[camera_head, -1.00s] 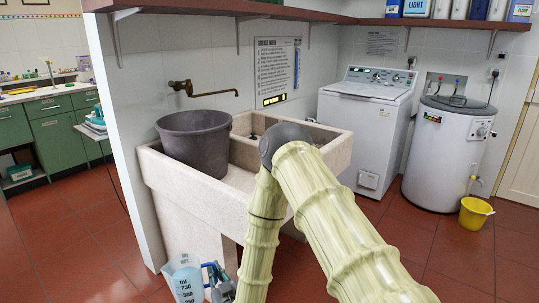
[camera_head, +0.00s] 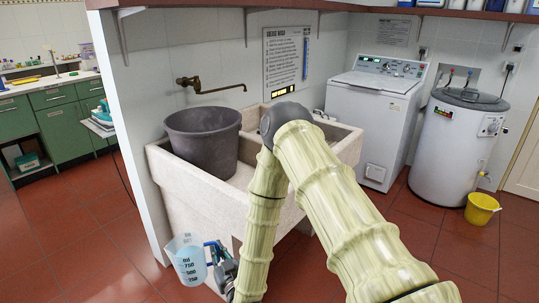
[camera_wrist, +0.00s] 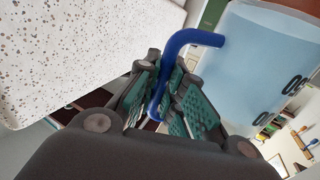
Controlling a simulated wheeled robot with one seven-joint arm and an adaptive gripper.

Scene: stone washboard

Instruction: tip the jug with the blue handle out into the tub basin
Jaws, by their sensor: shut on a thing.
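The translucent jug (camera_head: 190,264) hangs in the air at the front left of the stone washtub (camera_head: 198,200), below its rim and slightly tilted. It has dark volume marks and what looks like pale blue liquid. My gripper (camera_head: 217,252) is shut on its blue handle, which shows between the green-padded fingers in the wrist view (camera_wrist: 182,48). The jug's wall (camera_wrist: 265,60) fills the upper right there. A dark grey tub (camera_head: 202,145) stands in the left part of the stone washtub. My arm hides much of the washtub's right side.
A brass tap (camera_head: 212,87) sticks out from the wall above the grey tub. A white washing machine (camera_head: 368,120) and a round white machine (camera_head: 455,140) stand at the right, with a yellow bucket (camera_head: 481,209). The red tiled floor at the left is clear.

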